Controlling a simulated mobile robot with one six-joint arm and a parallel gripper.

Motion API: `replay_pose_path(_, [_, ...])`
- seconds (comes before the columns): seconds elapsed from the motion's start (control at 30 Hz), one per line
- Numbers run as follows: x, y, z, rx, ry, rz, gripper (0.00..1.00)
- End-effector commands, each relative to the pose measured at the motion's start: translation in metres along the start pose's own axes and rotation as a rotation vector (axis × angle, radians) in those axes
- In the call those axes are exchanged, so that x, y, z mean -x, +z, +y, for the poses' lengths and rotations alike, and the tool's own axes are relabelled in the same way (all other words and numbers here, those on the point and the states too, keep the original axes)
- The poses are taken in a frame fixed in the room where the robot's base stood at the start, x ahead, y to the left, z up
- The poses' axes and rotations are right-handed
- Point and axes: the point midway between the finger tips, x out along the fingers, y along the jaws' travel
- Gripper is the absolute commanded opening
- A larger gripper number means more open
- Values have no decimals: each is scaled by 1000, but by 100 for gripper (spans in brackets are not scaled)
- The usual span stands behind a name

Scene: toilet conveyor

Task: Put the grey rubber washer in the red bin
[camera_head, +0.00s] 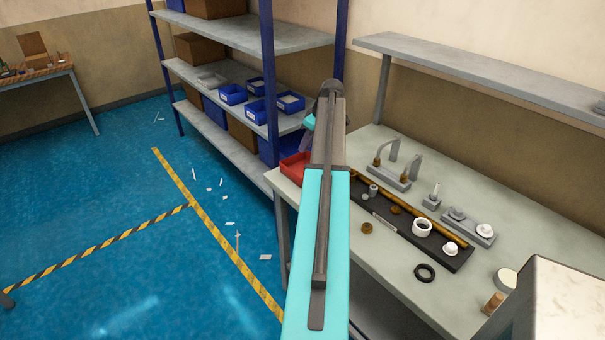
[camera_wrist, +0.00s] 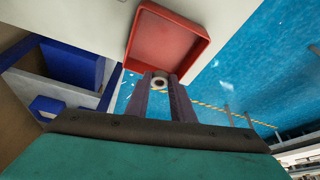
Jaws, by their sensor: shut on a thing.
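My gripper (camera_wrist: 160,88) is shut on a small pale grey ring with a dark hole, the grey rubber washer (camera_wrist: 158,78), held between its fingertips in the wrist view. The red bin (camera_wrist: 193,28) is an open, empty-looking square tray just beyond the fingertips. The washer overlaps the bin's near edge in that view; its height above the bin cannot be told. In the head view the red bin (camera_head: 293,166) sits at the bench's far left corner, partly hidden behind my arm. The washer is hidden there.
The grey bench (camera_head: 385,255) holds a black tray (camera_head: 455,262) with several fittings, a black ring (camera_head: 425,273) and metal fixtures to the right. A shelf rack (camera_head: 265,75) with blue bins stands behind the red bin.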

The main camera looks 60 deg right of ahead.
Motion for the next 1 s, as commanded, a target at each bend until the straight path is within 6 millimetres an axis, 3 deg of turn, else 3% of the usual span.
replay_pose_path(0.37, [-4, 2, 0, -1, 0, 0, 0])
replay_pose_path(0.8, [-49, 21, 0, -2, -1, -1, 0])
replay_pose_path(1.0, [-58, 24, 0, -2, 1, 1, 0])
